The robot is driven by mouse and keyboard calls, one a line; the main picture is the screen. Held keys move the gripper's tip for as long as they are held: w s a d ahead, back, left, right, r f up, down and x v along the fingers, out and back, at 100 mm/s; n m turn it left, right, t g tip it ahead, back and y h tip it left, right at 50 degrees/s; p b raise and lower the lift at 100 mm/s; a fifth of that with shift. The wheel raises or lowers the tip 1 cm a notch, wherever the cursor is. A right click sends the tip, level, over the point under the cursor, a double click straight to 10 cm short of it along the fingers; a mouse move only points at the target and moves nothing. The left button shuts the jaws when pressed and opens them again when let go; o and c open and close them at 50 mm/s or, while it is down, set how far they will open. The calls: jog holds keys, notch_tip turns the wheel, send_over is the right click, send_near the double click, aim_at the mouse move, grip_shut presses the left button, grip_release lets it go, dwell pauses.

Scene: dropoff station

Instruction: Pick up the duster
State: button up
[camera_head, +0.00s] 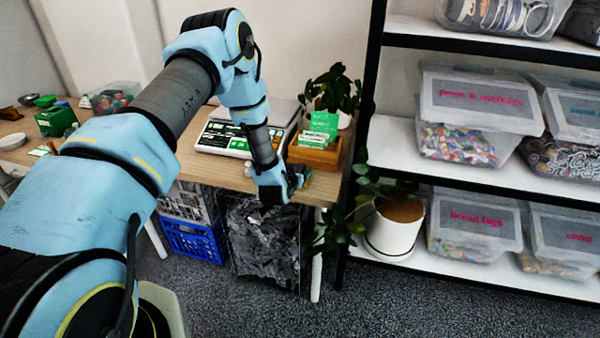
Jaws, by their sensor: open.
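My gripper (298,178) is at the front right edge of the wooden table (325,187), in front of a wooden box. Its jaws are open, small in the picture and partly hidden by my wrist. I cannot make out a duster anywhere in this view. A small brownish patch shows by the fingertips, too small to identify.
A white scale (222,140) and the wooden box (316,155) with green cards stand near my gripper. A potted plant (335,90) is behind. A shelf (400,166) with plastic tubs (475,222) stands right. Below are a blue crate (190,242) and a dark bin (262,240).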

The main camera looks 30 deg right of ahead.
jog(key=shift+x, duration=1.15)
jog(key=shift+c, duration=0.4)
grip_shut()
